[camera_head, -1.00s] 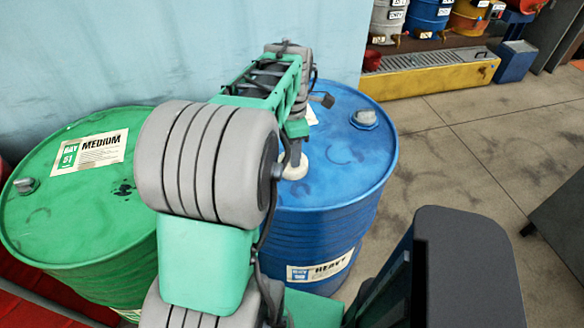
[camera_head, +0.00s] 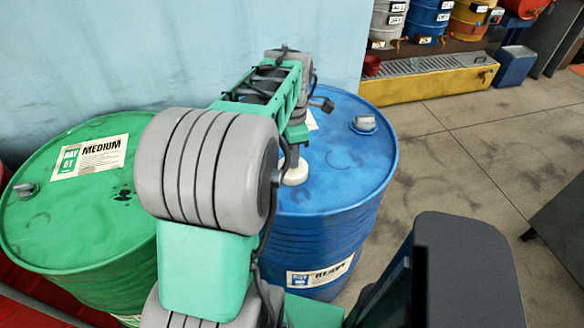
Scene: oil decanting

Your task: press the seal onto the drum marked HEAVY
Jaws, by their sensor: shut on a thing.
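The blue drum (camera_head: 345,205) with the HEAVY label (camera_head: 320,272) on its side stands in the middle, behind my arm. The seal (camera_head: 296,173) shows as a pale round pad at the lower end of my gripper (camera_head: 292,152). It is at the drum's top, left of the lid's middle; I cannot tell whether it touches the surface. My gripper is shut on the seal, but my arm hides most of the fingers. A white label on the drum's lid is partly covered by my arm.
A green drum (camera_head: 85,220) marked MEDIUM stands on the left. A grey cap (camera_head: 364,123) rises from the blue lid's right side. A pale blue wall (camera_head: 170,50) is behind. A yellow grated tray (camera_head: 425,82) and small drums are at the back right.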

